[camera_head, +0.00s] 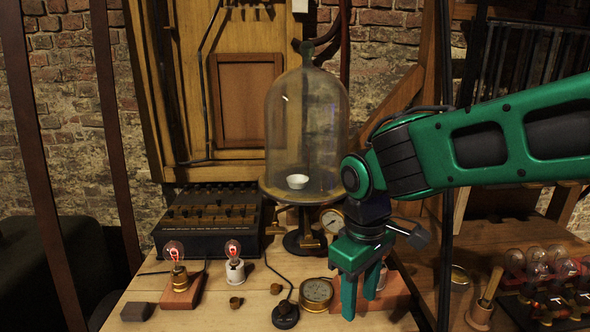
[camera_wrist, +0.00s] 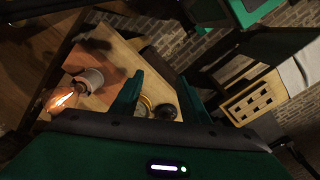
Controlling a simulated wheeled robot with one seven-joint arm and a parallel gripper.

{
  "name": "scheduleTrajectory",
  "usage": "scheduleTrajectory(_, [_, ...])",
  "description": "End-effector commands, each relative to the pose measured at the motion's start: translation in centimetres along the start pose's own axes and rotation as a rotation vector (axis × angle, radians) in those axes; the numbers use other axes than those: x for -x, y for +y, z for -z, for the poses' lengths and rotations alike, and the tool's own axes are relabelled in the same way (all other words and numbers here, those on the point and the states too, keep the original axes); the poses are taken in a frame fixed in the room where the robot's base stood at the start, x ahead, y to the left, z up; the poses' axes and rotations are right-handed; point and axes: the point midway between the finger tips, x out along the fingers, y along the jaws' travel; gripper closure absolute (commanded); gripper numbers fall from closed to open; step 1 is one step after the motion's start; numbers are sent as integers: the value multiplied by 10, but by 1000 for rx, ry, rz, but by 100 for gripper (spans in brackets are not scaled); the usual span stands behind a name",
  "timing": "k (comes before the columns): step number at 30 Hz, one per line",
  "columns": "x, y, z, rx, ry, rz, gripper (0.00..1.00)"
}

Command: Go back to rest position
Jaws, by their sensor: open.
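My gripper (camera_head: 360,292) is green and points down over the front of the wooden table (camera_head: 230,312), right of a round brass gauge (camera_head: 316,291). Its two fingers are apart, with nothing seen held between them. In the wrist view my gripper (camera_wrist: 160,98) also shows spread fingers, with a brass-rimmed round item and a black knob (camera_wrist: 166,112) beyond them. A reddish wooden block (camera_head: 398,292) with a white part stands behind the gripper, partly hidden. A lit bulb (camera_wrist: 62,98) in a white socket shows at the left in the wrist view.
A glass bell jar (camera_head: 306,120) on a stand holds a small white dish. Two lit bulbs (camera_head: 174,251) (camera_head: 233,248) and a dark key box (camera_head: 208,218) stand to the left. A rack of bulbs (camera_head: 540,262) is at the right.

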Motion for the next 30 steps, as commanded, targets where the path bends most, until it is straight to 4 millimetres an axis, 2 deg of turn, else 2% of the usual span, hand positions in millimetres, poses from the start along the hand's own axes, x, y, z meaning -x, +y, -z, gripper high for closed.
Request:
scheduleTrajectory(1, [0, 20, -16, -78, -3, -6, 59])
scheduleTrajectory(5, [0, 72, -72, -325, -15, -14, 59])
scheduleTrajectory(6, [0, 87, -94, -415, -18, -14, 59])
scheduleTrajectory(8, [-2, 105, -129, -552, -22, -12, 59])
scheduleTrajectory(9, [-3, 114, -153, -644, -25, -8, 59])
scheduleTrajectory(12, [-8, 126, -209, -862, -30, 7, 59])
scheduleTrajectory(16, [-16, 125, -264, -1086, -32, 33, 59])
scheduleTrajectory(18, [-20, 122, -284, -1170, -32, 46, 59])
scheduleTrajectory(21, [-23, 116, -299, -1244, -31, 58, 59])
scheduleTrajectory(24, [-24, 114, -305, -1273, -31, 64, 59])
scheduleTrajectory(30, [-24, 114, -305, -1275, -31, 64, 59])
